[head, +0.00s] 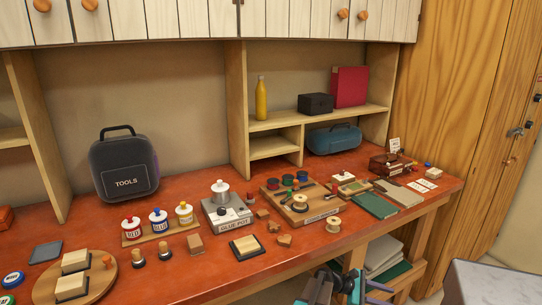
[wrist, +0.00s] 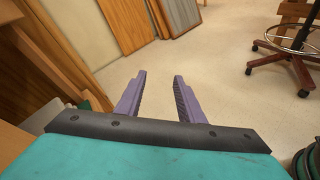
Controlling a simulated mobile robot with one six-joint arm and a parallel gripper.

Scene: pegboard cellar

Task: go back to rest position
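My gripper (wrist: 160,98) shows in the wrist view with its two purple fingers apart and nothing between them. It points down toward bare floor. In the head view part of my arm and gripper shows at the bottom edge, in front of the red-brown workbench (head: 185,265) and below its top. The gripper touches nothing that I can see.
The bench holds a tools case (head: 124,168), paint pots (head: 158,219), a glue pot (head: 220,192) and a board with spools (head: 300,203). A grey block surface (head: 495,283) stands at lower right. A wheeled stool (wrist: 290,45) stands on open floor (wrist: 205,60).

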